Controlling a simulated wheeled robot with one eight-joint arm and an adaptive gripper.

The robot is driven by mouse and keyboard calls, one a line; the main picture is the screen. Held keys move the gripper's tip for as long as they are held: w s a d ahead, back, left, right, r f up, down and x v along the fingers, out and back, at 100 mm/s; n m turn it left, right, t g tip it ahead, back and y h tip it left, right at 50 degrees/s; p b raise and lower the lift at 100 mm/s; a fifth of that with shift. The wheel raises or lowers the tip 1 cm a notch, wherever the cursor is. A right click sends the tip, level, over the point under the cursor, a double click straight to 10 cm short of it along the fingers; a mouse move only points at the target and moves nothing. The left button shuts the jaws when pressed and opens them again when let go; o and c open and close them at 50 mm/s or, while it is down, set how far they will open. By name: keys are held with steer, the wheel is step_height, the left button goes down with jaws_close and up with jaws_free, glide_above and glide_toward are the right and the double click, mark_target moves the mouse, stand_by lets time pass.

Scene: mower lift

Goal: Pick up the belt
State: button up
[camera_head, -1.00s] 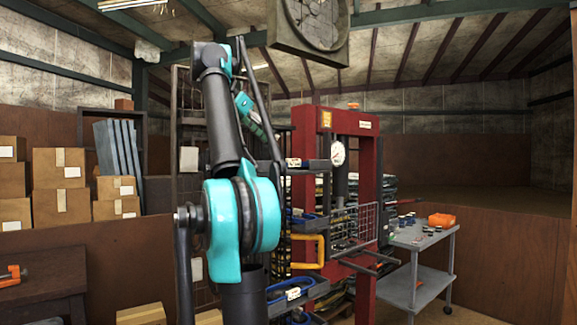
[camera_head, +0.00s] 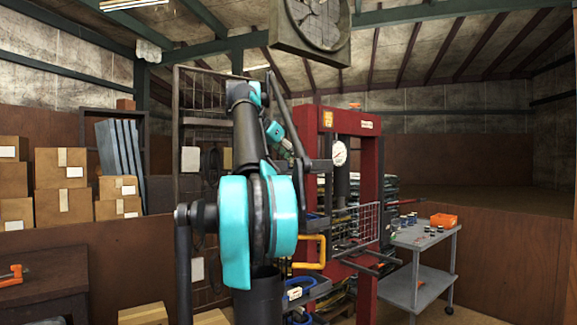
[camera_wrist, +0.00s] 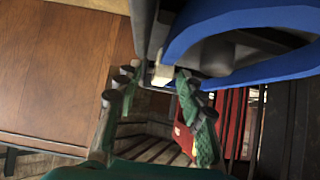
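A blue curved band, which looks like the belt (camera_wrist: 215,30), fills the upper right of the wrist view, close to the camera. Part of it runs out of the picture. In the head view, blue loops (camera_head: 299,292) lie on a dark tray low on the rack. My arm hides part of the rack, and my gripper cannot be made out there.
A red press frame (camera_head: 368,200) with a gauge stands right of my arm. A yellow handle (camera_head: 322,252) sticks out beside the trays. A grey cart (camera_head: 420,238) with an orange bin (camera_head: 443,220) stands at the right. Cardboard boxes (camera_head: 62,205) are stacked at the left.

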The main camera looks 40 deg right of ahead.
steer(key=shift+d+f, duration=0.25)
steer(key=shift+d, duration=0.05)
jaws_close()
steer(key=shift+r, duration=0.1)
